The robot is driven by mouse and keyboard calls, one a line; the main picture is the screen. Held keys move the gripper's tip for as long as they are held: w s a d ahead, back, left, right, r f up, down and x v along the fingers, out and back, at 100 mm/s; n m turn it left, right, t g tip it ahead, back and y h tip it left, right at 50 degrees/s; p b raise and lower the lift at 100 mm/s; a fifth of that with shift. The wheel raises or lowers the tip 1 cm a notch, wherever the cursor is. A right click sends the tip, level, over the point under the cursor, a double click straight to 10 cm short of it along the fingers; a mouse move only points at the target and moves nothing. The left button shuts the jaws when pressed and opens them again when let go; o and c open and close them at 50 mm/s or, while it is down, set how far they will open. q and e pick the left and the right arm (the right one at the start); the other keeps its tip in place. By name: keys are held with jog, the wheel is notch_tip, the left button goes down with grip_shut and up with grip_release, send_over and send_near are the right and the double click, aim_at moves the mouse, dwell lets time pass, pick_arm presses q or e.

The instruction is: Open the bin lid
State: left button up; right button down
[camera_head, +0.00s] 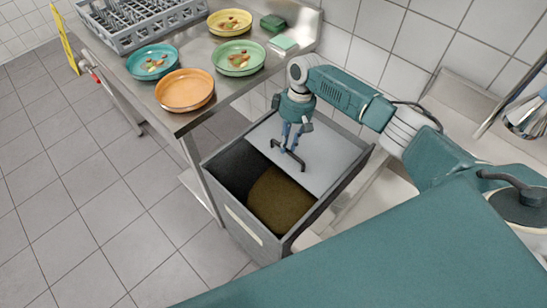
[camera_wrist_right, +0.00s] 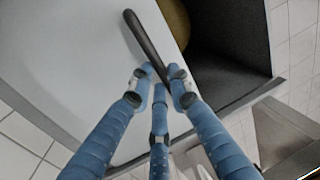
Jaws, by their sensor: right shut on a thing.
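The bin (camera_head: 250,231) is a grey open-topped box on the floor beside the steel table. Its light grey lid (camera_head: 335,165) lies flat across the back right part of the opening. The front left part is open and shows a brown mass (camera_head: 280,200) inside. A dark bar handle (camera_head: 288,157) stands on the lid near its open edge. My right gripper (camera_head: 292,138) is above the lid, shut on the handle. In the right wrist view, the fingers (camera_wrist_right: 161,84) close around the handle (camera_wrist_right: 143,40), and the lid (camera_wrist_right: 65,55) is at left. My left gripper is out of view.
The steel table (camera_head: 215,110) holds an orange plate (camera_head: 185,91), a blue plate (camera_head: 152,62), a green plate (camera_head: 239,58), a yellow plate (camera_head: 229,22) and a grey dish rack (camera_head: 140,38). A tiled wall is behind the bin.

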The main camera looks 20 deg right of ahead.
jog(key=shift+w+d, duration=0.25)
jog(key=shift+d, duration=0.25)
jog(key=shift+w+d, duration=0.25)
jog(key=shift+d, duration=0.25)
jog(key=shift+r, duration=0.1)
jog(key=c, duration=1.7)
grip_release()
jog(key=shift+o, duration=0.4)
jog(key=shift+s, duration=0.1)
notch_tip(320, 180, up, 12)
jog(key=d, duration=0.2)
jog(key=shift+w, duration=0.45)
jog(key=shift+f, duration=0.2)
